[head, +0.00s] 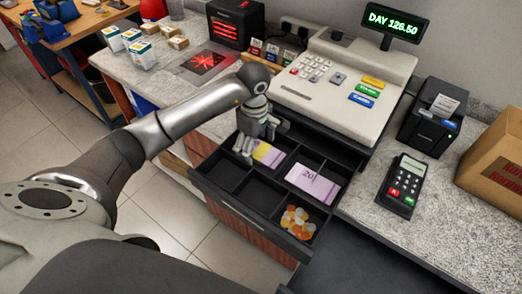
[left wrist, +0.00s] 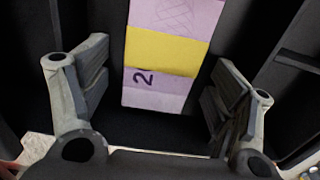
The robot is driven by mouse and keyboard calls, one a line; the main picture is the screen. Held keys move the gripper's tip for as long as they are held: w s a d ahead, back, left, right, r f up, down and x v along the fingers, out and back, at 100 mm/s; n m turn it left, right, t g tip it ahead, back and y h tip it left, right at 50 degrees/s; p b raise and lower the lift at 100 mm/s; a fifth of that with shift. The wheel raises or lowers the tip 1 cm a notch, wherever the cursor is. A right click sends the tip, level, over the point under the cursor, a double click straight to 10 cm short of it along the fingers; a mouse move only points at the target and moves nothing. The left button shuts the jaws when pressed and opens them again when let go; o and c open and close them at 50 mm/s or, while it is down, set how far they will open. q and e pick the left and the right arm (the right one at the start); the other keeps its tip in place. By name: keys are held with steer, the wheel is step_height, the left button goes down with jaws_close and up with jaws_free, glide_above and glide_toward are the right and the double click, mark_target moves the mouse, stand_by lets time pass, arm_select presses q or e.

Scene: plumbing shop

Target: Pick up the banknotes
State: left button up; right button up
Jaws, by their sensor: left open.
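An open cash drawer (head: 238,213) sticks out below the cash register. Purple banknotes with a yellow band (head: 268,154) lie in a back-left compartment; they also show in the left wrist view (left wrist: 174,48), between and ahead of my fingers. A second stack of purple banknotes (head: 314,184) lies in a compartment to the right. My left gripper (head: 245,147) is open and empty, over the left end of the drawer beside the banded notes. In the left wrist view my left gripper (left wrist: 160,105) has its fingers wide apart on either side of the notes. My right gripper is not seen.
Orange and white round pieces (head: 297,222) fill the front-right compartment. The cash register (head: 340,85) stands behind the drawer. A card terminal (head: 403,185), a receipt printer (head: 432,117) and a cardboard box (head: 497,160) stand on the counter to the right. Other compartments are empty.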

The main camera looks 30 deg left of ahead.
arm_select(q)
steer(key=c, duration=1.1)
steer(key=shift+r, duration=0.1)
